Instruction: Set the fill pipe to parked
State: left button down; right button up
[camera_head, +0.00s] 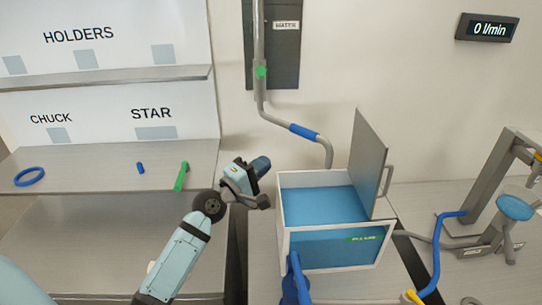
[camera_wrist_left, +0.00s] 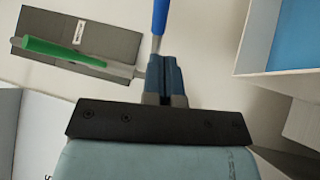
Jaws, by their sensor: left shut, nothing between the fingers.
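The fill pipe (camera_head: 329,152) is a grey bent tube below the wall panel, with a blue grip sleeve (camera_head: 303,131) on its sloping part. Its curved end hangs over the back of the open-topped white box (camera_head: 283,205). My left gripper (camera_head: 264,165) is shut and empty, left of the pipe and below the sleeve in the head view. In the left wrist view, the closed fingertips (camera_wrist_left: 164,60) have a blue bar (camera_wrist_left: 160,14) just beyond them; contact cannot be told. My right gripper is not in view.
The wall panel (camera_head: 287,60) is marked WATER, with a green handle (camera_head: 261,71) before it. A display (camera_head: 487,28) reads 0 l/min. The box has a raised grey lid (camera_head: 369,160). Shelves stand left, holding a blue ring (camera_head: 29,176) and a green item (camera_head: 181,176).

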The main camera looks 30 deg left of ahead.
aim_at(300, 135)
pick_arm(q)
jog(key=p+x, duration=0.2)
jog(key=x, duration=0.9)
jog(key=shift+d+r, duration=0.1)
jog(key=shift+w+d+p, duration=0.15)
jog(key=shift+w+p, duration=0.15)
jog(key=shift+w, duration=0.25)
jog(key=shift+w, duration=0.1)
